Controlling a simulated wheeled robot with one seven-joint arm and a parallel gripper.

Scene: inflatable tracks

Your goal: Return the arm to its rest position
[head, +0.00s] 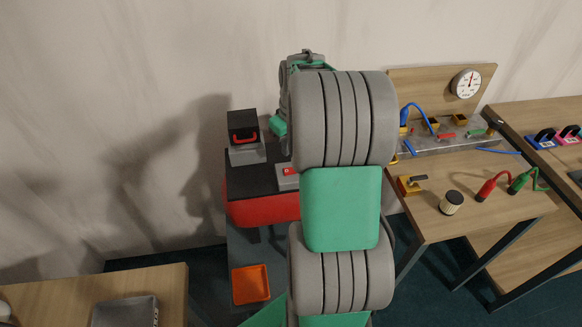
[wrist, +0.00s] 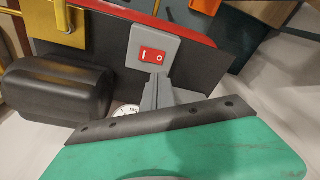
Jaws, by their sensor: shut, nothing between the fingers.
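My arm (head: 340,210) stands raised in the middle of the head view, with grey ribbed joints and green panels. Its upper end bends back over the black and red bench, and its fingertips are hidden there. In the wrist view my gripper (wrist: 158,92) has its grey fingers together with nothing between them. The fingers appear just below a grey plate with a red rocker switch (wrist: 153,55) in that picture; I cannot tell whether they touch it.
The black and red bench (head: 262,212) bears a black box with a red handle (head: 243,127). An orange tray (head: 250,284) lies lower down. A wooden table (head: 455,222) with a gauge (head: 466,83) and cables stands right. Another wooden table (head: 60,300) is lower left.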

